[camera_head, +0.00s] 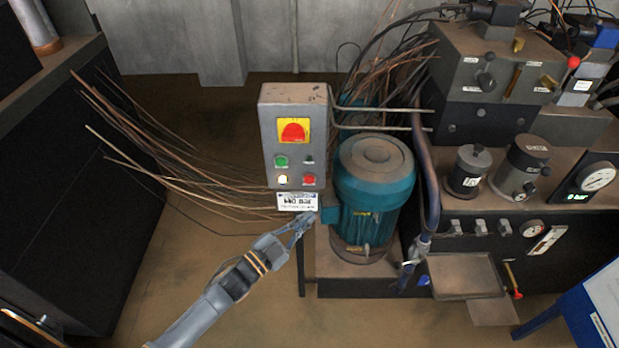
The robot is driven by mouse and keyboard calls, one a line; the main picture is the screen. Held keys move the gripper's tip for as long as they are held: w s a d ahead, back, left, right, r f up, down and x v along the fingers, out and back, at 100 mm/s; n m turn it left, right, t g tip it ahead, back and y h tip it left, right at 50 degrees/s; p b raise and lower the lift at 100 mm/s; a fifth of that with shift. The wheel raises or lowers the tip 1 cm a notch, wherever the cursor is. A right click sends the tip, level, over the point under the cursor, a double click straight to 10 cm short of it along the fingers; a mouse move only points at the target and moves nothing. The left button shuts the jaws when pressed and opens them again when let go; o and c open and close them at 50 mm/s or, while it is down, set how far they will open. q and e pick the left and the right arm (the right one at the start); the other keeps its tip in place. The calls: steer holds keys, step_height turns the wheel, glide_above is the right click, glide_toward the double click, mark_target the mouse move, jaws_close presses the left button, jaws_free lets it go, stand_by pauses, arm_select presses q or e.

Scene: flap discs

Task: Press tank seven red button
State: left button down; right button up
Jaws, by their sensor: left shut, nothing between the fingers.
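A grey control box (295,140) stands upright near the middle of the head view. It carries a red button (309,180) at its lower right, a green button (281,161) at the left and a lit white lamp (282,180) below that. A red rotary switch on a yellow plate (294,131) sits above. My left gripper (308,219) is shut and empty, just below the box's white label (297,201) and below the red button. I cannot tell whether it touches anything. No tank number is readable. My right gripper is not in view.
A teal motor (373,195) stands right of the box. A hydraulic bench (470,190) with valve blocks and gauges fills the right side. Loose brown rods (170,165) stick out from the left. A blue stand (590,305) is at lower right.

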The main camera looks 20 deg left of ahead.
mark_target(309, 180)
arm_select(q)
steer(key=w+a+b, duration=0.2)
steer(key=w+b, duration=0.2)
steer(key=w, duration=0.4)
steer(key=shift+w+a, duration=0.25)
stand_by(1.2)
steer(key=shift+w, duration=0.15)
steer(key=shift+w+a, duration=0.1)
steer(key=shift+w, duration=0.15)
